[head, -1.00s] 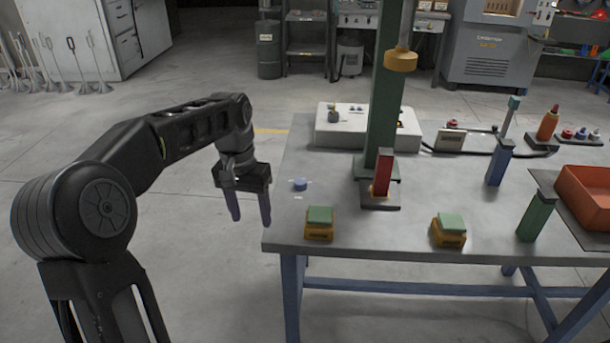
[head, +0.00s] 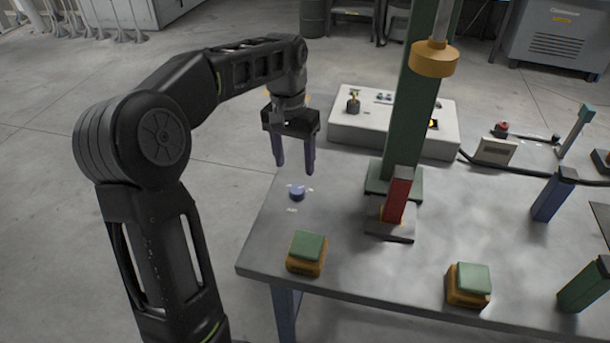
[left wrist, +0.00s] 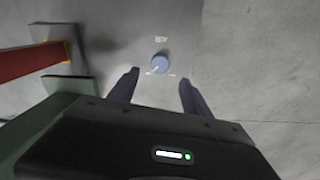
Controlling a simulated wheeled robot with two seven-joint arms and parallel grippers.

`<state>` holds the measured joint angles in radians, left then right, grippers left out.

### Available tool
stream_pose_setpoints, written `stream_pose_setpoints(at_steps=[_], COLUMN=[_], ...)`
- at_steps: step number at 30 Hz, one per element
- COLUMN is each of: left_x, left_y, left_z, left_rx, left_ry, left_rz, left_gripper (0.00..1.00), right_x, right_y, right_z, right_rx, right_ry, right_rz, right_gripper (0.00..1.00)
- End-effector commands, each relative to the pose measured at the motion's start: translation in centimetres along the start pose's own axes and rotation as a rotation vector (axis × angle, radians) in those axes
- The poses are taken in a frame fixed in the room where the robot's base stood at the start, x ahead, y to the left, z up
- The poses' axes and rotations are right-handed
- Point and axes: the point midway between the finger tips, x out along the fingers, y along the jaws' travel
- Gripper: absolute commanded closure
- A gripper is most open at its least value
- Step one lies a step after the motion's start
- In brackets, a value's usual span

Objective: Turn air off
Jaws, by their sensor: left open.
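A small round blue knob (head: 297,193) sits on the table's left part, with small white labels around it. It also shows in the left wrist view (left wrist: 160,64), beyond and between the fingertips, with a white pointer mark on it. My left gripper (head: 295,170) is open and empty, fingers pointing down, above the knob and apart from it. Its two dark fingers also show in the left wrist view (left wrist: 158,80). My right gripper is in neither view.
A green column (head: 412,120) with a red block (head: 398,195) at its foot stands right of the knob. A white control box (head: 370,125) is behind. Two green-topped yellow buttons (head: 307,247) (head: 470,280) are near the front edge. The grey table (head: 360,265) is bare around the knob.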

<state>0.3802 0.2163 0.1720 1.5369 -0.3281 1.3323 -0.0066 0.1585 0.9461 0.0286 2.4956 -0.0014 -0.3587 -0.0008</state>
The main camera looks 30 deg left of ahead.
Motion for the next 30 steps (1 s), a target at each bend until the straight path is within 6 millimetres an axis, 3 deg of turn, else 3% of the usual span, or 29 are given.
stream_pose_setpoints(at_steps=[11,24,30], left_x=[0.9,7.0,7.8], left_y=[0.0,0.0,0.0], left_z=[0.0,0.0,0.0], left_rx=[0.0,0.0,0.0], left_ry=[-0.001,-0.002,0.0], left_rz=[0.0,0.001,0.0], left_gripper=[0.43,0.43,0.43], right_x=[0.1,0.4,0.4], right_y=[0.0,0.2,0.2], right_z=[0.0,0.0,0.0], right_rx=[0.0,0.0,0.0], right_ry=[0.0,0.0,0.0], right_rz=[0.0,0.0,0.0], right_gripper=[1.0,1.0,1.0])
